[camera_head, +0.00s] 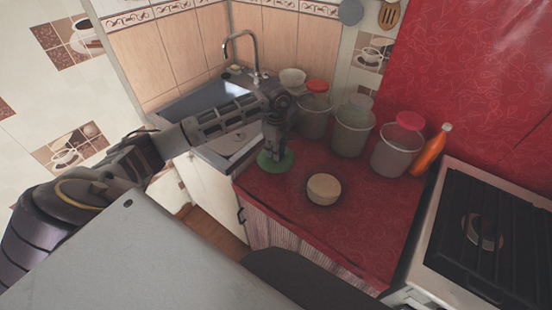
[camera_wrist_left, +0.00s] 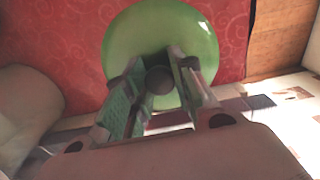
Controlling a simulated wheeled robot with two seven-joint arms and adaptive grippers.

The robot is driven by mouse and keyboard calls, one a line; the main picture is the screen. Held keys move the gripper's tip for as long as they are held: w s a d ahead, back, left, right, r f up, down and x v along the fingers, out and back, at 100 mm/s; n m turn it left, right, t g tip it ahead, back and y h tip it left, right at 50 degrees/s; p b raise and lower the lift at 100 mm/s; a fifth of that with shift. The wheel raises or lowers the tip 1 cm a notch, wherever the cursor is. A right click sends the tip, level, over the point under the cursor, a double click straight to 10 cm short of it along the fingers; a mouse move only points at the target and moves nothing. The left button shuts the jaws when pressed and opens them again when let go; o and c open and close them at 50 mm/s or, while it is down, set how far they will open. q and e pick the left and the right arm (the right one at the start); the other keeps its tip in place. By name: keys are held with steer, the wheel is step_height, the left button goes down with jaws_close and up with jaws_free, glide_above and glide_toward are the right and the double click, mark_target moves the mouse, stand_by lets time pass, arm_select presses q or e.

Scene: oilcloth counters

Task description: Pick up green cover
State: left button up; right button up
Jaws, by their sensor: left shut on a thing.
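The green cover (camera_head: 284,165) is a round lid at the left end of the red counter, near the sink. In the left wrist view the green cover (camera_wrist_left: 168,28) shows as a glossy green disc with a dark round knob in its middle. My left gripper (camera_head: 274,148) points down over it. In the left wrist view the fingers of my left gripper (camera_wrist_left: 160,82) stand on both sides of the knob and are shut on it. I cannot tell whether the cover touches the counter. My right gripper is not in view.
Several containers stand along the back, among them one with a red lid (camera_head: 399,152) beside an orange bottle (camera_head: 431,150). A round beige object (camera_head: 323,189) lies on the red counter (camera_head: 370,225). The sink (camera_head: 215,100) is behind my left arm; a stove (camera_head: 490,235) is at the right.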

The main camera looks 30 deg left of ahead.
arm_select(q)
steer(key=shift+r, duration=2)
steer(key=shift+s+f, duration=0.1)
